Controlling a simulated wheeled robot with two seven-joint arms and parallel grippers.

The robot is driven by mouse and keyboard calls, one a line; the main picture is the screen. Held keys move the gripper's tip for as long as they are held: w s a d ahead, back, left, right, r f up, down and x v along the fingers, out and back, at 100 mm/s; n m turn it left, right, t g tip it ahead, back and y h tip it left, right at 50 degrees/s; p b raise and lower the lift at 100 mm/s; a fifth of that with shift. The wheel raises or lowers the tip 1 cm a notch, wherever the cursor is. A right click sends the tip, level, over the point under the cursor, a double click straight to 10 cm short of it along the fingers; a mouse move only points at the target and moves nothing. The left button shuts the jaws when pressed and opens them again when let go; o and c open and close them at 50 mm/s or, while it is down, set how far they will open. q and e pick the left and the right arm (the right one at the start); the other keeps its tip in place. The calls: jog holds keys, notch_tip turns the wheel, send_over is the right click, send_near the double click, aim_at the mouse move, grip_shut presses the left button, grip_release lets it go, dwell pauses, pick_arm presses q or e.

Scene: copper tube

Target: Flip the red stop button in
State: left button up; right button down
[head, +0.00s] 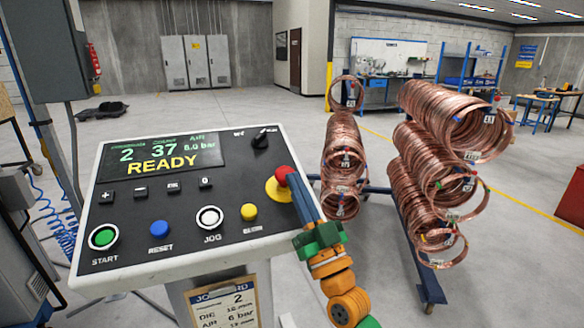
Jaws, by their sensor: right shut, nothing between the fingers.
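The red stop button (281,175) sits on a yellow round base (273,192) at the right edge of the slanted control panel (150,256). My right gripper (293,179) reaches up from the lower right with its fingers shut and empty. Its tips are at the right side of the red button and overlap part of it in the head view; I cannot tell whether they touch. The panel's display (160,155) shows READY in yellow. My left gripper is not in view.
The panel also bears a green START button (103,237), a blue RESET button (159,229), a white JOG button (209,218), a small yellow button (249,212) and a black knob (260,139). Copper coils (440,170) hang on a blue rack to the right. Open floor lies behind.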

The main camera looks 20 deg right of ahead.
jog(key=shift+x, duration=0.95)
jog(key=shift+w+r, duration=0.1)
jog(key=shift+r, duration=0.1)
jog(key=shift+f, duration=0.1)
jog(key=shift+w+a+f+b, duration=0.1)
jog(key=shift+w+f+b, duration=0.05)
jog(key=shift+f+b, duration=0.45)
jog(key=shift+w+f+b, duration=0.15)
jog(key=shift+f+b, duration=0.45)
jog(key=shift+s+r, duration=0.2)
jog(key=shift+r, duration=0.05)
jog(key=shift+f, duration=0.1)
